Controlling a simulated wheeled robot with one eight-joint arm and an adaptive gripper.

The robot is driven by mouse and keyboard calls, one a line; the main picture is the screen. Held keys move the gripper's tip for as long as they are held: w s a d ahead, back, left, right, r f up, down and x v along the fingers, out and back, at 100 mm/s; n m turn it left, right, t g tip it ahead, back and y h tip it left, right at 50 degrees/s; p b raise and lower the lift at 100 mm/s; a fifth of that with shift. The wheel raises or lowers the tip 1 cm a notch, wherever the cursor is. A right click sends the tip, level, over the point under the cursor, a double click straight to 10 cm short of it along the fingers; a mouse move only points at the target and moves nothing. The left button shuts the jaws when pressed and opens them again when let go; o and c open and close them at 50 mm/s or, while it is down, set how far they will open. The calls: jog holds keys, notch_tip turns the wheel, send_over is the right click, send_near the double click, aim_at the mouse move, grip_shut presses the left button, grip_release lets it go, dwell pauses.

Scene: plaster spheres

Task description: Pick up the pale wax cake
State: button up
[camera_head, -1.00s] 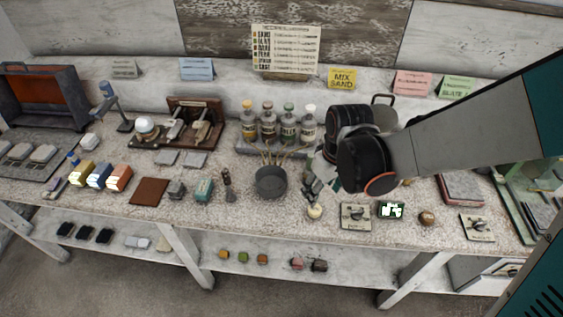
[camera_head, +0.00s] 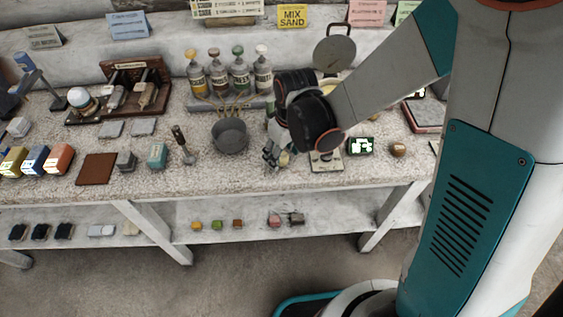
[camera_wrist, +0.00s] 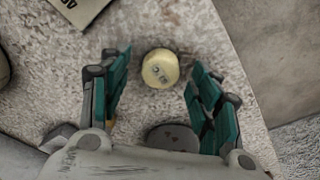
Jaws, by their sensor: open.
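My gripper (camera_wrist: 157,80) is open, with one teal finger on each side and a visible gap to the cake. In the head view my gripper (camera_head: 273,158) is low over the bench's front part, right of the grey pot. There the cake (camera_head: 284,158) is a small pale spot beside the fingers, partly hidden by them.
The grey pot (camera_head: 230,137) with thin sticks stands left of my gripper. A plate with a dark fitting (camera_head: 326,161), a green-framed display (camera_head: 361,146) and a brown ball (camera_head: 398,150) lie to the right. The bench's front edge is close.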

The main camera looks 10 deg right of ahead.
jog(key=shift+f, duration=0.4)
jog(key=shift+r, duration=0.1)
jog(key=c, duration=1)
jog(key=shift+r, duration=0.15)
